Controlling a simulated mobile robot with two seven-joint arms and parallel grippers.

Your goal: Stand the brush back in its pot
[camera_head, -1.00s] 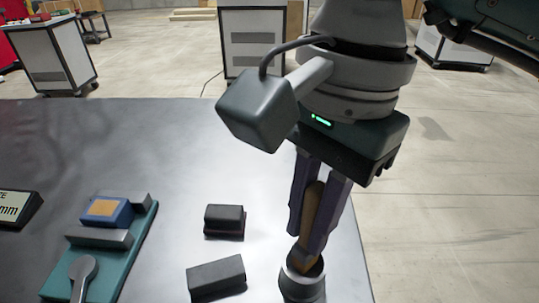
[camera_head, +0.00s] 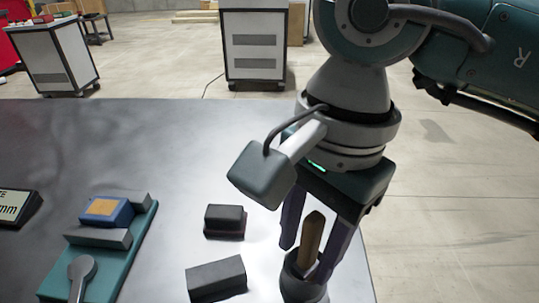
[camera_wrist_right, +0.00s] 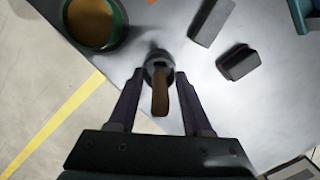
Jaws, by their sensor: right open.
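The brush shows its brown wooden handle (camera_head: 312,236), which sticks up out of the grey pot (camera_head: 301,285) near the table's right edge. The handle leans slightly and its lower end is hidden inside the pot. In the right wrist view the handle (camera_wrist_right: 160,93) and the pot (camera_wrist_right: 157,66) lie between the fingers. My right gripper (camera_head: 308,268) is open, with one finger on each side of the handle and gaps showing between. My left gripper is not in view.
Two dark blocks (camera_head: 225,221) (camera_head: 216,278) lie left of the pot. A teal fixture (camera_head: 112,264) with a blue block (camera_head: 107,211) is farther left. A round bowl with brown contents (camera_wrist_right: 94,22) shows in the right wrist view. The table (camera_head: 150,140) is clear behind.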

